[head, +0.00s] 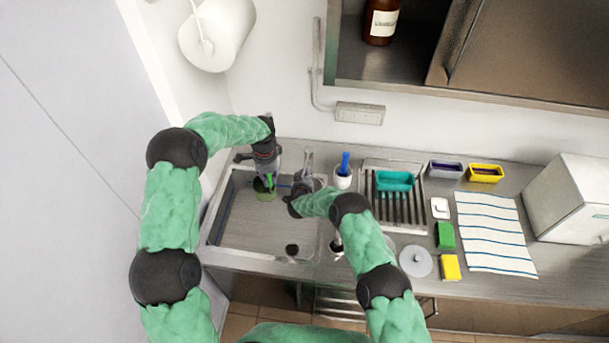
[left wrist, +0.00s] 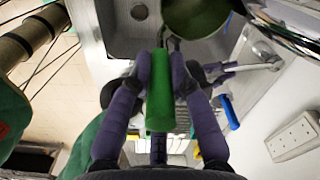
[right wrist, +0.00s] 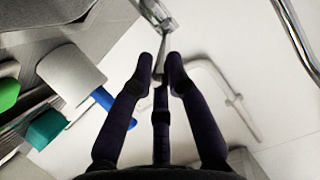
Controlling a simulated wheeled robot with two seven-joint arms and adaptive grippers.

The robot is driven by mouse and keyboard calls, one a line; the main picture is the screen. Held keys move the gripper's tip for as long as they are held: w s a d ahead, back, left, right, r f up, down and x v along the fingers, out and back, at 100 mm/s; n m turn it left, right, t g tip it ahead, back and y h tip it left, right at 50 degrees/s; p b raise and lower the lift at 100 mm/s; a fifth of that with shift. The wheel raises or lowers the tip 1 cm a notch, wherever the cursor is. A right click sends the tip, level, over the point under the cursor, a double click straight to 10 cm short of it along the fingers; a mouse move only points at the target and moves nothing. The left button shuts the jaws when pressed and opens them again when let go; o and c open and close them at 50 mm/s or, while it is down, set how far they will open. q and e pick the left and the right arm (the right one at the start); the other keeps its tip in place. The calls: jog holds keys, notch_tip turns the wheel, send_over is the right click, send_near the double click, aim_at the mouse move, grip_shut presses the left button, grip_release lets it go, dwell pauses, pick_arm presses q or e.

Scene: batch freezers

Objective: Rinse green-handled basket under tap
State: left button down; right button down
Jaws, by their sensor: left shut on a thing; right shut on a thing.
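The green-handled basket (head: 264,193) is over the sink (head: 240,235), near its back edge. In the left wrist view its green handle (left wrist: 160,92) sits between the fingers of my left gripper (left wrist: 160,70), which is shut on it. The basket body (left wrist: 193,16) shows there as a round, olive-green shape. The metal tap (head: 308,158) stands behind the sink. My right gripper (right wrist: 160,75) is shut on a slim metal lever (right wrist: 160,52) at the tap.
A blue-handled tool stands in a white holder (head: 342,180) right of the tap. A teal-handled basket (head: 395,181) sits on the drain rack (head: 405,218). Green (head: 445,235) and yellow (head: 450,267) sponges, a striped cloth (head: 495,230) and a white box (head: 570,200) lie further right.

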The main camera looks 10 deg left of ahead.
jog(key=d+n+y, duration=0.2)
jog(key=shift+s+d+f+y, duration=0.15)
jog(key=shift+d+f+y, duration=0.15)
jog(key=shift+d+y, duration=0.1)
jog(key=shift+f, duration=0.1)
jog(key=c, duration=1.3)
grip_release()
jog(key=shift+o, duration=0.2)
jog(key=shift+r, duration=0.2)
jog(key=shift+d+r, duration=0.1)
jog(key=v, duration=1.1)
jog(key=shift+s+r, duration=0.2)
jog(key=shift+s, duration=0.1)
